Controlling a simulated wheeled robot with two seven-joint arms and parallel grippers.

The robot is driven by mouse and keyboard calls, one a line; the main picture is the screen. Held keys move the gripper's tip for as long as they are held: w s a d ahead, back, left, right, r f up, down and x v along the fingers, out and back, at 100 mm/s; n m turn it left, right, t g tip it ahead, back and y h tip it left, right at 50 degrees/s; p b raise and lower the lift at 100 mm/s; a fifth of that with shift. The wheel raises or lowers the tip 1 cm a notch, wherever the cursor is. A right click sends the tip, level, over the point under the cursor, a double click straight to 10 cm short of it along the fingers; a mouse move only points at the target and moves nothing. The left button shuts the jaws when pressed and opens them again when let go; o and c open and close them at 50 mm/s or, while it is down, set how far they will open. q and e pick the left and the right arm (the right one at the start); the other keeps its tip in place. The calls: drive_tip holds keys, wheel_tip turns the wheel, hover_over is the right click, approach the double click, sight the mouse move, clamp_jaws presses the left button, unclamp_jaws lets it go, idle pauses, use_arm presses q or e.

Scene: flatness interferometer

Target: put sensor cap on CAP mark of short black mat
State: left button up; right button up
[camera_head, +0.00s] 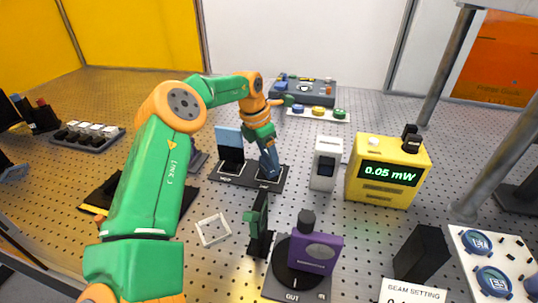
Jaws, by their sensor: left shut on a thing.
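The short black mat (250,184) lies on the perforated bench near the middle of the head view, with small white lettering along its front edge that is too small to read surely. My left gripper (269,174) points down over the right part of this mat, its blue fingers shut on the sensor cap. The cap is mostly hidden by the fingers; only something dark shows at their tips, at or just above the mat. I cannot tell whether it touches the mat. My right gripper is not in view.
A light blue plate (229,137) stands on the mat's left part, close to my gripper. A white-and-black unit (326,163) and a yellow power meter (386,193) stand to the right. A green post (258,212), a white frame (213,230) and a purple unit (316,254) are in front.

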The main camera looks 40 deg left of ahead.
use_arm(q)
drive_tip(key=shift+w+f, duration=0.1)
drive_tip(key=shift+w, duration=0.05)
drive_tip(key=shift+f+b, duration=0.3)
drive_tip(key=shift+b, duration=0.05)
drive_tip(key=o, duration=1.2)
drive_tip(key=shift+r, duration=0.1)
drive_tip(key=p+v, duration=0.2)
drive_tip(key=w+p+v, duration=0.1)
drive_tip(key=p+v, duration=0.3)
drive_tip(key=v, duration=0.1)
drive_tip(key=shift+w+d+r, duration=0.15)
drive_tip(key=shift+w+d, duration=0.1)
